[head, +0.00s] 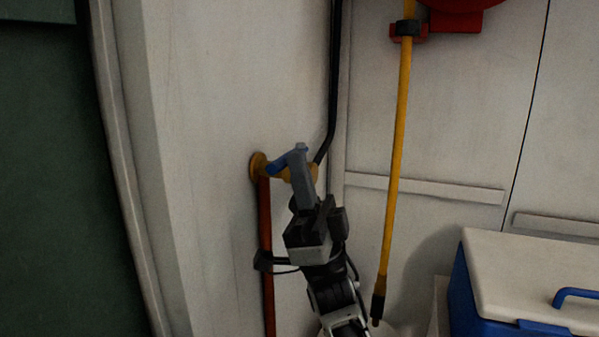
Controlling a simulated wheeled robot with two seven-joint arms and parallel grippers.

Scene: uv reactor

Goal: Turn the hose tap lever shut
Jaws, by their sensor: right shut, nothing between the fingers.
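The hose tap is a brass-coloured fitting (258,166) on the white wall, left of centre in the head view. Its blue lever (278,166) shows in part, with a blue bit above my fingers too. My right gripper (299,158) is shut with nothing between its fingers. Its fingertips are up at the tap, in front of the lever and hiding part of it. I cannot tell whether they touch the lever. A red-brown hose or pipe (266,220) runs down from the tap. My left gripper is not in view.
A black pipe (334,80) runs down the wall corner to the tap. A yellow pole (396,150) hangs to the right under a red fixture (455,15). A blue cooler with a white lid (530,275) stands at lower right. The wall left of the tap is clear.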

